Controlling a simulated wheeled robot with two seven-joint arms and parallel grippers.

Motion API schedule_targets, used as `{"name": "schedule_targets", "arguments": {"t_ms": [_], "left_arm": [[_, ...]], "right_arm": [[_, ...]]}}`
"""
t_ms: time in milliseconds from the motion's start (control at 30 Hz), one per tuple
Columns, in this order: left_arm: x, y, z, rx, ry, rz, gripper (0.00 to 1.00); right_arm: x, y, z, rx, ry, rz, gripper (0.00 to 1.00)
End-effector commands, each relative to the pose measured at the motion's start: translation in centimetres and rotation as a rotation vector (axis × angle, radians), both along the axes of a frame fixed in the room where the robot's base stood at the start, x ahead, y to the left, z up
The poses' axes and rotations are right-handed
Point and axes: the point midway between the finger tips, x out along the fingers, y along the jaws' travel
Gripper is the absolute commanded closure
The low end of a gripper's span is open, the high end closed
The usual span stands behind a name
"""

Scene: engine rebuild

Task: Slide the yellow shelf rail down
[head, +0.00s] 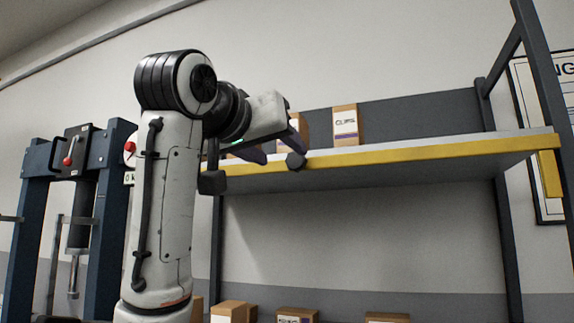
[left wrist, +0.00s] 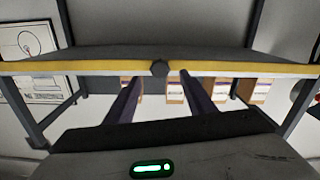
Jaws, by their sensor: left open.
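The yellow shelf rail (head: 420,149) runs along the front edge of the upper shelf in the head view. In the left wrist view the yellow rail (left wrist: 235,66) crosses the upper part of the picture. A dark knob (head: 295,161) sits on the rail, and this knob (left wrist: 159,68) also shows in the left wrist view. My left gripper (head: 277,152) is at the rail beside the knob. In the left wrist view its two fingers (left wrist: 156,88) are apart, one to each side of the knob's line, with nothing seen between them. My right gripper is not in view.
Several cardboard boxes, one labelled (head: 345,125), stand on the upper shelf, and more boxes (head: 297,315) sit lower down. A dark shelf post (head: 548,90) is at the right. A blue press frame (head: 28,240) stands at the left. The space under the shelf is open.

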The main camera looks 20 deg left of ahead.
Motion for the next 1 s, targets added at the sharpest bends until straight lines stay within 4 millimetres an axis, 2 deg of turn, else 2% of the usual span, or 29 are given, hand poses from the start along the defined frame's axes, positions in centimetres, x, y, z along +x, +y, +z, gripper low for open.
{"name": "schedule_targets", "arguments": {"t_ms": [100,233,833,933,1000], "left_arm": [[-1.9,-0.1,-0.1,0.000,-0.002,-0.001,0.50],[-2.9,-0.2,-0.1,0.000,0.000,-0.001,0.50],[-3.0,-0.2,-0.1,0.001,0.004,-0.001,0.50],[-2.0,-0.2,-1.7,0.006,0.025,-0.002,0.50],[-0.4,-0.3,-4.2,0.015,0.061,-0.004,0.50]], "right_arm": [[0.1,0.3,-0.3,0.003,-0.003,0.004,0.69],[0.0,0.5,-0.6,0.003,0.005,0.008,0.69],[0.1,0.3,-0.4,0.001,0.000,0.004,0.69],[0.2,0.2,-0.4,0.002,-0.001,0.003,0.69],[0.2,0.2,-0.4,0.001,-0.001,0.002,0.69]]}}
